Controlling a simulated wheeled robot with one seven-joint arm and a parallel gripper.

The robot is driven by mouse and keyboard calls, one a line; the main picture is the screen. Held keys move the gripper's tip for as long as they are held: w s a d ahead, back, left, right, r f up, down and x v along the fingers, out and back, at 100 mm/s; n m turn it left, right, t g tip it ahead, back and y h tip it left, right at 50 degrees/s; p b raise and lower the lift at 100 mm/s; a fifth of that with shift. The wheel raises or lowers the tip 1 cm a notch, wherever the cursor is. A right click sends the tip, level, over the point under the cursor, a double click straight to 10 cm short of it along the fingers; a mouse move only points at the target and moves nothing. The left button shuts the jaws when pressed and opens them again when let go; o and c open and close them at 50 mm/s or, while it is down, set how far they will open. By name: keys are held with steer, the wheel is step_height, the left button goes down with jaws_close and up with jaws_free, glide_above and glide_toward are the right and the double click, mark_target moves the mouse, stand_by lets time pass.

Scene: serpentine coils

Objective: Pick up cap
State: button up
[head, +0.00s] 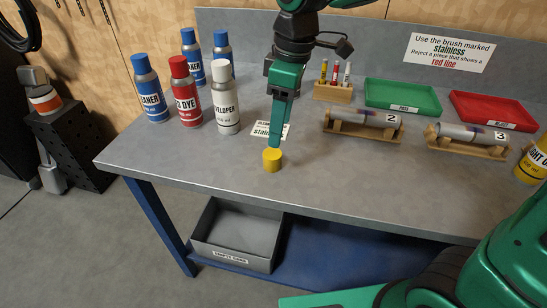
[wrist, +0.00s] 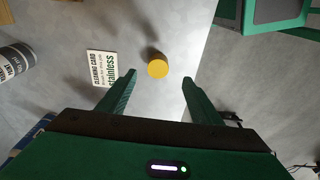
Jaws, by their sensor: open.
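The yellow cap (head: 272,160) stands on the grey bench top near its front edge. In the wrist view the cap (wrist: 158,66) lies ahead of the fingertips, between their lines. My gripper (head: 273,140) points down and stands just above or behind the cap in the head view. In the wrist view my gripper (wrist: 158,78) has its two green fingers spread wide with nothing between them. No touch between fingers and cap shows.
A white cleaning card (head: 268,130) lies by the cap. Cans, including a developer can (head: 225,105), stand left. Numbered metal cylinders on wooden cradles (head: 362,128), a brush rack (head: 333,92), a green tray (head: 402,108) and a red tray (head: 492,124) are right.

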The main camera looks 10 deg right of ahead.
glide_above(273, 153)
steer(key=f, duration=0.4)
steer(key=shift+s+d+f, duration=0.15)
steer(key=shift+s+d, duration=0.1)
steer(key=shift+s, duration=0.1)
steer(key=shift+w+a+f, duration=0.1)
steer(key=shift+f, duration=0.95)
steer(key=shift+w+a+f, duration=0.15)
steer(key=shift+f, duration=0.9)
steer(key=shift+w+a+f, duration=0.1)
steer(key=shift+f, duration=0.95)
steer(key=shift+c, duration=0.7)
steer(key=c, duration=1)
